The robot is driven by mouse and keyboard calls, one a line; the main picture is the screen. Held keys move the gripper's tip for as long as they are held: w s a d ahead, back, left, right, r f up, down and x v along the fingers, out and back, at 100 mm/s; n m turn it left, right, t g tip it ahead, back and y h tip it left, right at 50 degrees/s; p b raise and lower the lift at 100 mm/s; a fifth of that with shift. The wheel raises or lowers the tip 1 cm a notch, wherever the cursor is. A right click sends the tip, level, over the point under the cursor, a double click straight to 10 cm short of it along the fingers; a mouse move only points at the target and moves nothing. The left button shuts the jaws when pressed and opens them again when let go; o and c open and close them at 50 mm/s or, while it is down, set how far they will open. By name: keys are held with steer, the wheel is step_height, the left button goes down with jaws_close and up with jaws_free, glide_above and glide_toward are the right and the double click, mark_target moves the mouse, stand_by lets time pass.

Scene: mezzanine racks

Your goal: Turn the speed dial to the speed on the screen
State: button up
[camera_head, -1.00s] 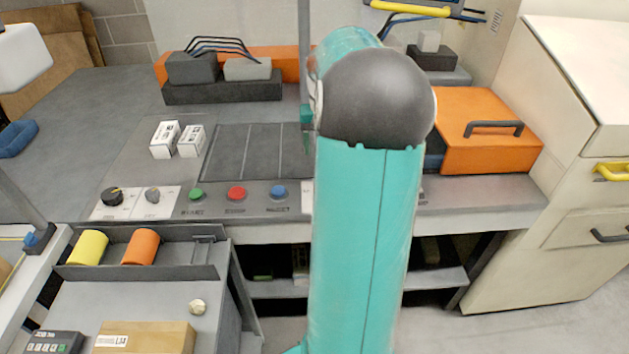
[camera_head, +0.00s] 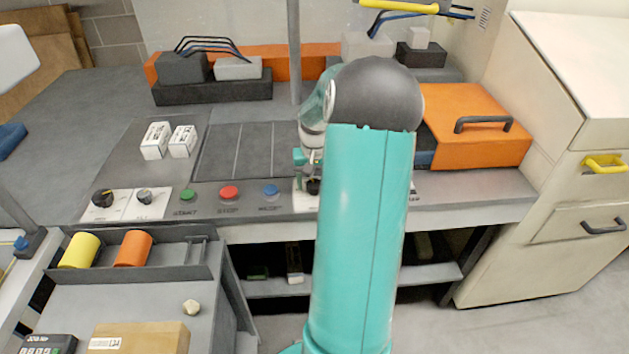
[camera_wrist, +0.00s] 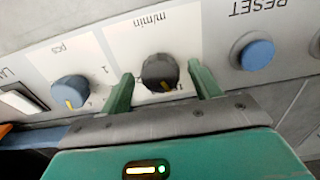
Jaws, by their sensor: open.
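The speed dial (camera_wrist: 160,72) is a dark round knob on a white plate marked "m/min", which appears upside down in the wrist view. Its yellow pointer mark lies at the lower edge of the knob in that view. My gripper (camera_wrist: 160,80) is open, with one green finger on each side of the dial; I cannot tell whether either touches it. In the head view my gripper (camera_head: 307,168) is just above the dial (camera_head: 313,187), partly hidden by my arm. I cannot make out a screen with a speed in either view.
A blue-knobbed dial marked "pcs" (camera_wrist: 70,91) and the blue reset button (camera_wrist: 257,53) flank the speed dial. Green (camera_head: 187,195) and red (camera_head: 228,193) buttons sit farther left on the panel. An orange box (camera_head: 475,130) stands right of my arm.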

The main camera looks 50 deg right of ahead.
steer(key=c, duration=1)
steer(key=shift+m, duration=0.3)
steer(key=m, duration=0.8)
steer(key=o, duration=1)
